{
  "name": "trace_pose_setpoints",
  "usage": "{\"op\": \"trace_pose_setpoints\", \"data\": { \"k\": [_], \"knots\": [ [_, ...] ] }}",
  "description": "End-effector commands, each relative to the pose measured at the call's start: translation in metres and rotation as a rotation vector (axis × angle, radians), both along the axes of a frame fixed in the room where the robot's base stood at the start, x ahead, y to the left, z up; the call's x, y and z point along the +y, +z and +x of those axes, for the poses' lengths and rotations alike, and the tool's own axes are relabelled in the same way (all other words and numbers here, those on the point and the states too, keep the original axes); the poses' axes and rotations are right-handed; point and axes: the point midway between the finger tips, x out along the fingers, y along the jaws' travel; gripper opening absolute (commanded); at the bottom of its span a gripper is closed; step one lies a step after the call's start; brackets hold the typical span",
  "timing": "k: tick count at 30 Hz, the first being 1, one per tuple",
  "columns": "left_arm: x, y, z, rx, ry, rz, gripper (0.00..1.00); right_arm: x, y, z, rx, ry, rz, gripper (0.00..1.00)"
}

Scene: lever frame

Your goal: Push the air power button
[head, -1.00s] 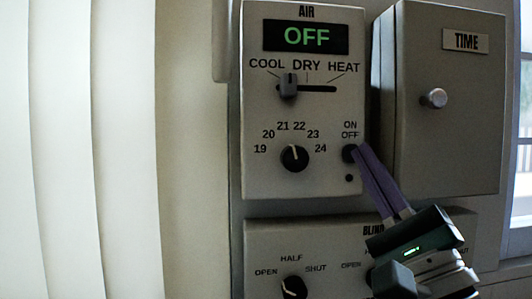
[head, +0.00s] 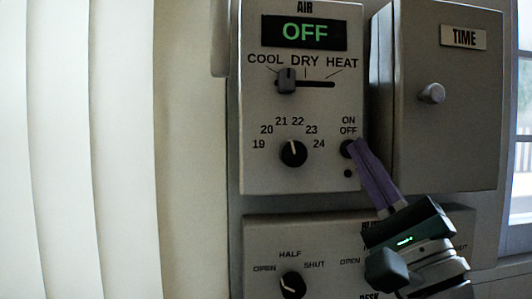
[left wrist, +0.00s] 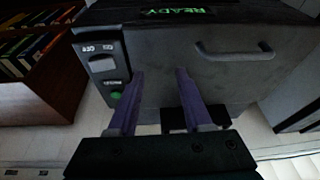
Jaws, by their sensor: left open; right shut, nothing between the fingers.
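The AIR panel (head: 265,120) is on the wall in the head view, and its display (head: 305,33) reads OFF in green. The dark round power button (head: 347,149) sits below the ON OFF label, at the panel's lower right. My right gripper (head: 354,147) is shut and empty, with its purple fingertips at the button and covering part of it. I cannot tell whether the tips press it. My left gripper (left wrist: 160,85) is open and empty in the left wrist view, in front of a dark box with a READY display; it is not in the head view.
The mode slider (head: 287,80) stands at COOL and a temperature dial (head: 293,154) is left of the button. The TIME box (head: 440,140) with its knob (head: 431,93) juts out on the right. The blind panel (head: 262,230) is below, partly behind my right gripper.

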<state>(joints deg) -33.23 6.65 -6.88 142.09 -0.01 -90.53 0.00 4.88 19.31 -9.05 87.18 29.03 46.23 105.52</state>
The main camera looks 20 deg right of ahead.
Motion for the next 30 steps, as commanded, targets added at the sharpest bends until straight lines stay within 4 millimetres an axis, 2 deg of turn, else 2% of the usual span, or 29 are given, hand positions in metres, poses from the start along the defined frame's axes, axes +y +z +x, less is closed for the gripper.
{"op": "trace_pose_setpoints", "data": {
  "k": [17, 30],
  "knots": [
    [-0.0002, -0.0012, 0.0001, 0.0, 0.001, 0.0, 0.5, -0.0006, 0.0001, 0.0016, 0.0, -0.001, 0.001, 0.0],
    [0.0022, 0.0025, 0.0, 0.0, -0.006, 0.008, 0.5, 0.0017, 0.0, -0.0077, 0.0, 0.0, 0.001, 0.0]
  ]
}}
